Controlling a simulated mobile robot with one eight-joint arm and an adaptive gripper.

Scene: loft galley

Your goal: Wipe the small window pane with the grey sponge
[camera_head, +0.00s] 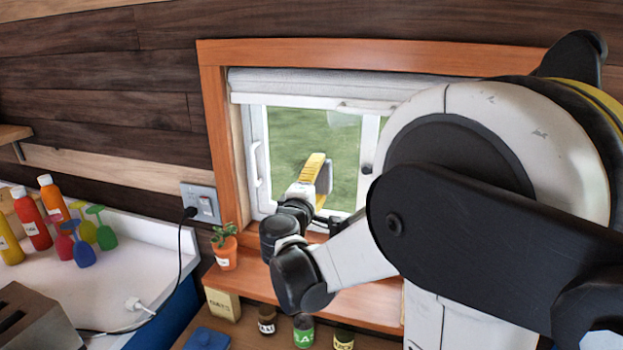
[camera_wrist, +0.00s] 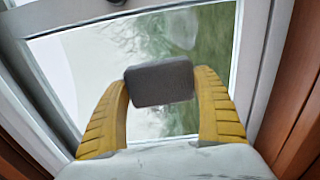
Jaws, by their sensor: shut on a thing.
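The grey sponge (camera_wrist: 160,83) is held between the two yellow fingers of my gripper (camera_wrist: 160,90) in the wrist view. The head view shows my gripper (camera_head: 318,172) in front of the window pane (camera_head: 290,135), with the sponge (camera_head: 325,178) at its far right side. The pane also fills the middle of the wrist view (camera_wrist: 85,60), with whitish haze over much of it and clearer green toward the right. I cannot tell whether the sponge touches the glass.
A potted plant (camera_head: 224,250) stands at the left of the wooden sill (camera_head: 255,275). A window handle (camera_head: 254,165) is on the left frame. Jars (camera_head: 303,330) stand below the sill. Spray bottles (camera_head: 83,243) and a toaster (camera_head: 35,322) stand on the left counter, with a cable.

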